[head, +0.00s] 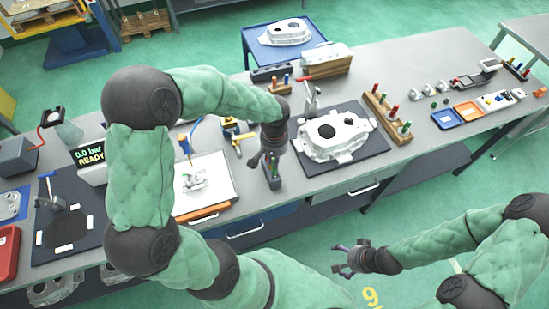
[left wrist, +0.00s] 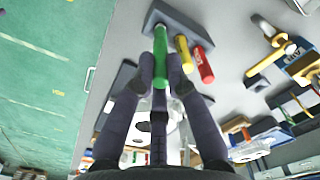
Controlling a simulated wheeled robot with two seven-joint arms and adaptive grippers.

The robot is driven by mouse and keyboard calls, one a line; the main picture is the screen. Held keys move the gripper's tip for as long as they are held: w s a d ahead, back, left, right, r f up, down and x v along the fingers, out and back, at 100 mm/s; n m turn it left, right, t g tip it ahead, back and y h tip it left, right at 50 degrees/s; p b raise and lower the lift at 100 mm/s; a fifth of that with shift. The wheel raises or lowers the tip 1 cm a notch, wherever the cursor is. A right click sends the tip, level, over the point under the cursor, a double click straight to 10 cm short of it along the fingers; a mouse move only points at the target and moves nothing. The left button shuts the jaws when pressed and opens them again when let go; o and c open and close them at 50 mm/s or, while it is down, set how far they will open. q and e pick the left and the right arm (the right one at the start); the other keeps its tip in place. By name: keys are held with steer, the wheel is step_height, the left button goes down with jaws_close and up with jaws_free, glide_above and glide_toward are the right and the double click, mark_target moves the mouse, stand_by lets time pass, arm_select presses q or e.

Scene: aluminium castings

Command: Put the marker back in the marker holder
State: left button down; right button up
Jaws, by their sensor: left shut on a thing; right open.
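My left gripper (head: 264,163) is shut on a green marker (left wrist: 160,70); its fingers (left wrist: 161,72) close around the marker in the left wrist view. The marker's far end overlaps the grey marker holder (left wrist: 170,18); I cannot tell whether it is seated in a slot. A yellow marker (left wrist: 184,54) and a red marker (left wrist: 202,66) stand in the holder beside it. My right gripper (head: 341,260) is open and empty, in front of the table.
A white sheet (head: 215,180) with a small part lies left of the holder. A large casting (head: 333,133) sits on a dark mat to the right. A wooden rack of pegs (head: 388,118) and an orange tray (head: 467,109) are further right. A lever tool (head: 311,97) stands behind.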

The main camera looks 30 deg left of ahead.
arm_select(q)
steer(key=shift+f+b, duration=1.7)
steer(key=shift+f, duration=0.4)
steer(key=c, duration=1.2)
jaws_free()
steer(key=shift+r, duration=0.2)
step_height(320, 180, up, 12)
steer(key=shift+f, duration=0.1)
steer(key=shift+f, duration=0.1)
